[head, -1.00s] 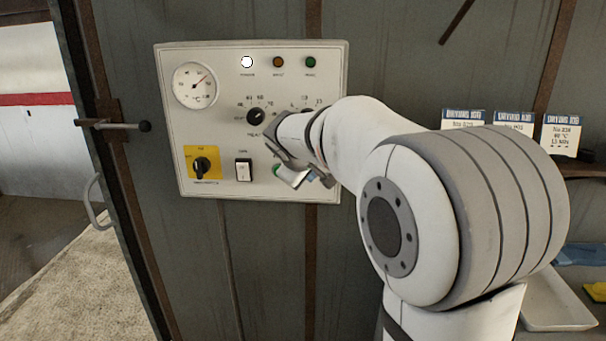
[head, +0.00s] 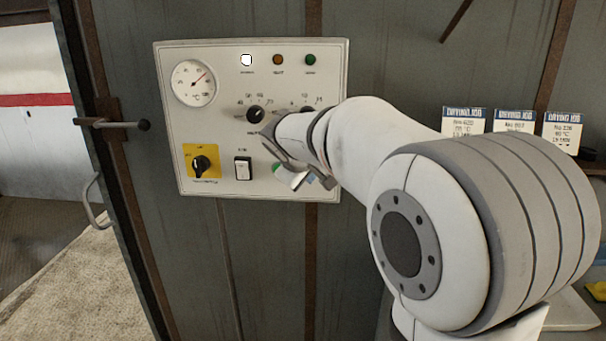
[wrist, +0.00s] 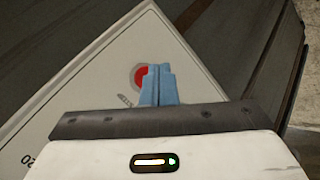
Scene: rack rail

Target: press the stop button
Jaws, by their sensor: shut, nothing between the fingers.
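The red stop button (wrist: 140,76) is on the pale control panel and shows in the wrist view, partly covered by my gripper's fingers. My gripper (wrist: 158,72) has its two blue fingers together with nothing between them. The fingertips lie over the right part of the button in the picture; I cannot tell whether they touch it. A green button (head: 278,168) shows beside my wrist there.
The panel also bears a gauge (head: 194,82), a black knob (head: 255,114), a yellow-backed rotary switch (head: 202,163), a white rocker switch (head: 243,168) and several lamps along the top. Job cards (head: 510,121) stand on a shelf at right. A door handle (head: 115,124) sticks out at left.

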